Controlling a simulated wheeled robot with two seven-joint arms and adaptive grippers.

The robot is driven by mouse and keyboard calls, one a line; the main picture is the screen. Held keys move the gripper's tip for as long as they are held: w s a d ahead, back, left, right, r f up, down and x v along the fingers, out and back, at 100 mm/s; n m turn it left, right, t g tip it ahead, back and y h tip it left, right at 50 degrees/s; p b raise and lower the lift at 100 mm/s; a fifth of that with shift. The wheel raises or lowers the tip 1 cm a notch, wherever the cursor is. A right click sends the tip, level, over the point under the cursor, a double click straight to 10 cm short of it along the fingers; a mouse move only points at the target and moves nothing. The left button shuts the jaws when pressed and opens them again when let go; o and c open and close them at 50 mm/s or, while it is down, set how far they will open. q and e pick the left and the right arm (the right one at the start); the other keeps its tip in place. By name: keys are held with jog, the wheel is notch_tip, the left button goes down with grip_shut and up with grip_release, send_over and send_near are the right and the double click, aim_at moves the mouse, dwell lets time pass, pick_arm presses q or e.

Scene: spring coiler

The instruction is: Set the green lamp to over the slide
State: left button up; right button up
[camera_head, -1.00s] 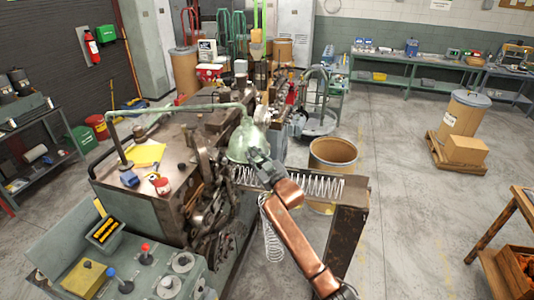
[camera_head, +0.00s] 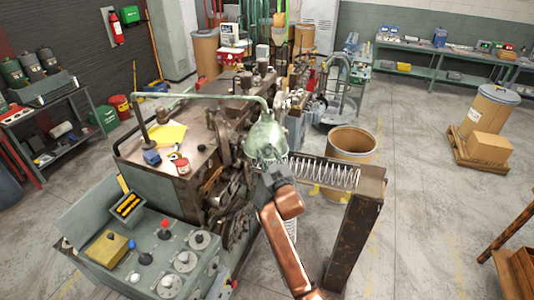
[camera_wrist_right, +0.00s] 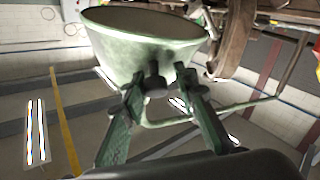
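The green lamp (camera_head: 266,138) has a bell-shaped shade on a long thin arm (camera_head: 200,96) from a post on the machine top. Its shade hangs at the left end of the slide (camera_head: 372,178), a brown rail carrying a coiled spring (camera_head: 330,173). My right gripper (camera_head: 268,168) is at the shade's lower edge in the head view. In the right wrist view the shade (camera_wrist_right: 145,45) fills the top, and my right gripper's fingers (camera_wrist_right: 157,88) stand apart with a dark knob between them. Contact with the shade is unclear. My left gripper is out of view.
The coiling machine (camera_head: 180,165) and its control panel (camera_head: 150,255) with knobs stand at the left. A round bin (camera_head: 352,145) is behind the slide. A barrel (camera_head: 490,110) and a carton (camera_head: 487,147) sit on a pallet at right. The floor between is clear.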

jog(key=shift+o, duration=1)
jog(key=shift+d, duration=0.25)
jog(key=shift+s, duration=0.25)
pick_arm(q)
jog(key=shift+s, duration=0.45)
pick_arm(e)
jog(key=v, duration=1.1)
jog(key=shift+s, duration=0.2)
jog(key=shift+d, duration=0.15)
